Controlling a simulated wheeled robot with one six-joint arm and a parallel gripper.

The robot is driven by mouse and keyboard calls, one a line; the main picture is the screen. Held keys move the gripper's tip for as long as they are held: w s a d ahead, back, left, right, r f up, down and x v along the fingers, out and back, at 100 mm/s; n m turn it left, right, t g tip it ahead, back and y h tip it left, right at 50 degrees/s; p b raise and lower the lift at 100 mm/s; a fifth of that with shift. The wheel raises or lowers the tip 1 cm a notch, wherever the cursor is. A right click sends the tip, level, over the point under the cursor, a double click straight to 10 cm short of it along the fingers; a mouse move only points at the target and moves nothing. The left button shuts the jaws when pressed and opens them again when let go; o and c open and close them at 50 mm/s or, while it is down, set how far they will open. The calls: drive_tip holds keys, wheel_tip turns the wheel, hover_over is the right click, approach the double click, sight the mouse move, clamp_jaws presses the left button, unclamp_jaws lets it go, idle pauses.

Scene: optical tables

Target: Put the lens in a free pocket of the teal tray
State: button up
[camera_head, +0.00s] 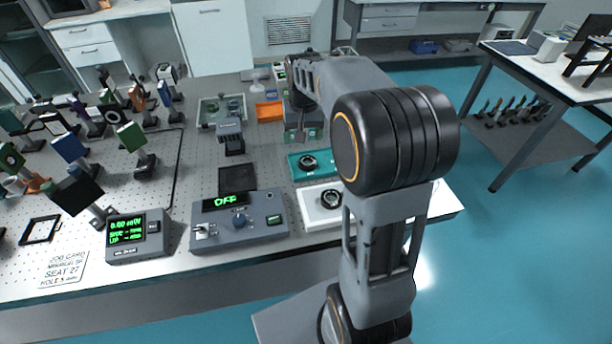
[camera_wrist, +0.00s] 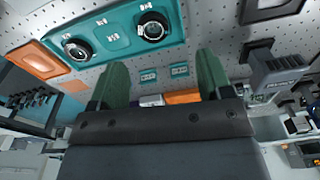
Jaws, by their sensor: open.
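The teal tray (camera_head: 296,174) lies on the perforated table, with a dark-ringed lens (camera_head: 307,162) in it. A second dark-ringed lens (camera_head: 331,198) sits on a white holder (camera_head: 311,215) in front of the tray. My arm partly hides both. In the wrist view, a teal tray (camera_wrist: 122,55) at the top holds two round dark-rimmed lenses, one at left (camera_wrist: 77,48) and one at right (camera_wrist: 152,28). My gripper (camera_head: 303,134) is beyond the teal tray in the head view. In the wrist view, its green fingers (camera_wrist: 161,78) are apart, with nothing between them.
An orange bin (camera_head: 268,112), a grey tray (camera_head: 210,122) and a finned block (camera_head: 230,135) stand nearby. A control box (camera_head: 238,222) and a meter (camera_head: 137,237) line the front edge. Mounted optics crowd the left.

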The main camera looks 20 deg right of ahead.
drive_tip(key=s+a+n+t, duration=0.1)
drive_tip(key=s+a, duration=0.1)
drive_tip(key=s, duration=0.4)
drive_tip(key=s+a+n+t, duration=0.1)
drive_tip(key=s+a, duration=0.2)
drive_tip(key=s, duration=0.3)
drive_tip(key=s+a+f+n, duration=0.1)
drive_tip(key=s+a, duration=0.1)
drive_tip(key=s, duration=0.4)
drive_tip(key=shift+a+n+t, duration=0.3)
drive_tip(key=shift+t, duration=0.1)
drive_tip(key=shift+r, duration=0.15)
